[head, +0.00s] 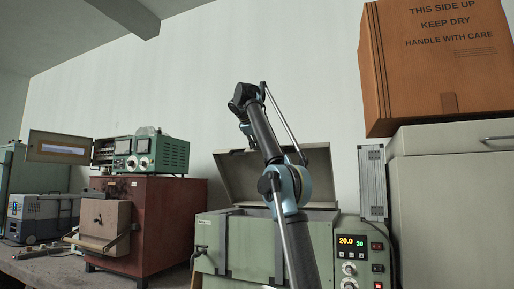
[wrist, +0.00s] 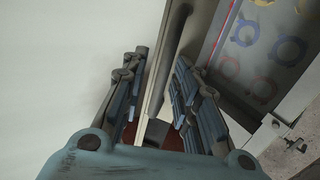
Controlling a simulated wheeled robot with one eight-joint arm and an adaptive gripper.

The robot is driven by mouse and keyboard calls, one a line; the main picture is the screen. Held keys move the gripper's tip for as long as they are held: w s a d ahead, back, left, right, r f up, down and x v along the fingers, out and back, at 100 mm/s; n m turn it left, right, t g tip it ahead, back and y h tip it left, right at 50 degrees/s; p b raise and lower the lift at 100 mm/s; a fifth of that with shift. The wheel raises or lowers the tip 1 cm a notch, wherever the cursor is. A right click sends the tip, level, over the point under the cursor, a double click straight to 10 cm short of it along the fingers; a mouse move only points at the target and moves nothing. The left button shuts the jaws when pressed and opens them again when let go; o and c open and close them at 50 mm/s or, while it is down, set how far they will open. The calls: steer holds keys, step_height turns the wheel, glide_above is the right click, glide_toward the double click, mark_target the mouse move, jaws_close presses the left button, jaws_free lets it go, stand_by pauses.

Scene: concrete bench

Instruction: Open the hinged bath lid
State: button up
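The bath (head: 265,250) is a grey-green box with a control panel at its right, in the middle of the head view. Its hinged lid (head: 235,175) stands raised at the back, leaning, with its inner side facing forward. My arm crosses in front and hides part of the lid and bath. In the wrist view my gripper (wrist: 158,75) has its two fingers apart, with a pale edge (wrist: 153,95), likely the lid's, and a dark bar between or beyond them. Contact cannot be told. The bath's inside (wrist: 265,50), with coloured rings, shows at upper right.
A red-brown box (head: 165,215) with a green instrument (head: 160,153) on top stands at left. A large cardboard box (head: 435,65) sits on a pale cabinet (head: 450,200) at right. A slim grey unit (head: 371,182) stands beside the lid.

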steer(key=s+a, duration=0.3)
steer(key=s, duration=0.3)
steer(key=s+a+r, duration=0.1)
steer(key=s+a, duration=0.2)
steer(key=s, duration=0.3)
steer(key=shift+s+a+r, duration=0.3)
steer(key=shift+s, duration=0.05)
stand_by(0.4)
